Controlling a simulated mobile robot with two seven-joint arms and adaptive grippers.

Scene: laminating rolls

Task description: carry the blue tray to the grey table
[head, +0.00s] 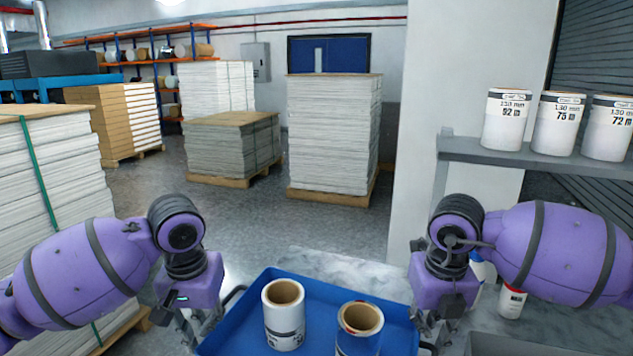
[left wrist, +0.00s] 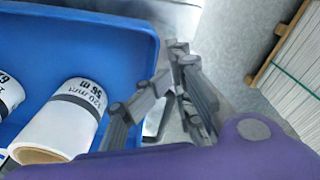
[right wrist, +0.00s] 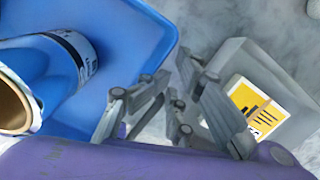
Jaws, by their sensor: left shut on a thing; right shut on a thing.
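The blue tray (head: 320,312) is at the bottom middle of the head view, carrying a white roll (head: 284,318) and a blue-wrapped roll (head: 358,330), both upright. My left gripper (head: 207,322) is shut on the tray's left side; it also shows in the left wrist view (left wrist: 178,95). My right gripper (head: 430,335) is shut on the tray's right side, beside the rim in the right wrist view (right wrist: 165,100). A pale grey surface (head: 345,268) shows just beyond the tray. I cannot tell whether the tray touches it or whether it is the grey table.
Pallets of stacked sheets (head: 333,130) stand ahead and left. Open floor (head: 220,225) lies between.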

